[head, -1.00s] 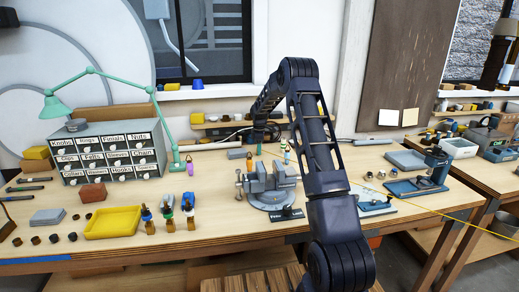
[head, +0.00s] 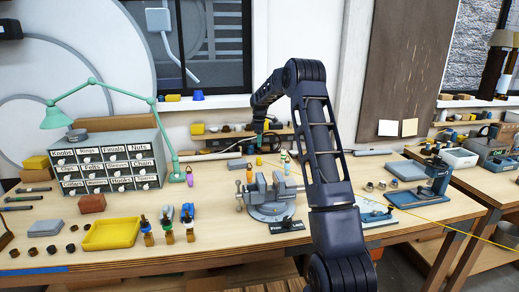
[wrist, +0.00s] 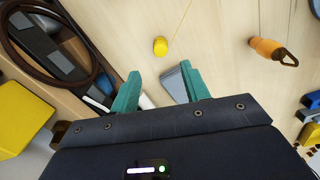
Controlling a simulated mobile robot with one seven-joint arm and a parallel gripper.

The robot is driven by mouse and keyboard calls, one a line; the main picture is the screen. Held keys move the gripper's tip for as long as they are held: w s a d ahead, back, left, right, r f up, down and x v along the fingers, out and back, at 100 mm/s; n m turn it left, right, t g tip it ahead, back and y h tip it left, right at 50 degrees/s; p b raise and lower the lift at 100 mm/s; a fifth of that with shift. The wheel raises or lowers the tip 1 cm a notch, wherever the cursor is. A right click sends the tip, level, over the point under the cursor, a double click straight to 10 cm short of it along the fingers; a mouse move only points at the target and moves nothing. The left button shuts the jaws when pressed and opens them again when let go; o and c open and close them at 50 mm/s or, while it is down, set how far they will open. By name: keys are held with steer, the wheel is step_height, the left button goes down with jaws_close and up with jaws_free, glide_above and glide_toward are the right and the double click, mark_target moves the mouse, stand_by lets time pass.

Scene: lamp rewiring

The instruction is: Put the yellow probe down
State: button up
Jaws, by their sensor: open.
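The yellow probe (wrist: 160,46) stands on the wooden tabletop in the wrist view, with a thin yellow cord running from it. It shows as a small yellow spot in the head view (head: 258,161), behind the vise. My gripper (wrist: 162,88) is open, its two green fingers apart and nothing held between them. In the head view my gripper (head: 262,131) is above the probe, clear of it. The probe's underside is hidden.
An orange piece with a dark loop (wrist: 266,48) stands near the probe. The grey vise (head: 272,197) is in front. A shelf of small parts (head: 222,135) runs along the wall behind. Bare tabletop (head: 215,185) lies left of the vise.

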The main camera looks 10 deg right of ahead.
steer(key=s+d+r+m+t, duration=0.1)
steer(key=s+r+m, duration=0.2)
steer(key=s+r, duration=0.85)
steer(key=s+d+r+m+t, duration=0.1)
steer(key=s+r+m, duration=0.3)
steer(key=s+r, duration=0.75)
steer(key=s+f+m+t, duration=0.1)
steer(key=s+f+m, duration=0.1)
steer(key=s, duration=1)
steer(key=s+d+f+m, duration=0.1)
steer(key=s+f+m, duration=0.2)
steer(key=s, duration=0.9)
steer(key=s+d+f+m+t, duration=0.1)
steer(key=s+f+m, duration=0.2)
steer(key=s, duration=0.9)
steer(key=shift+f+t, duration=0.3)
steer(key=shift+f, duration=0.1)
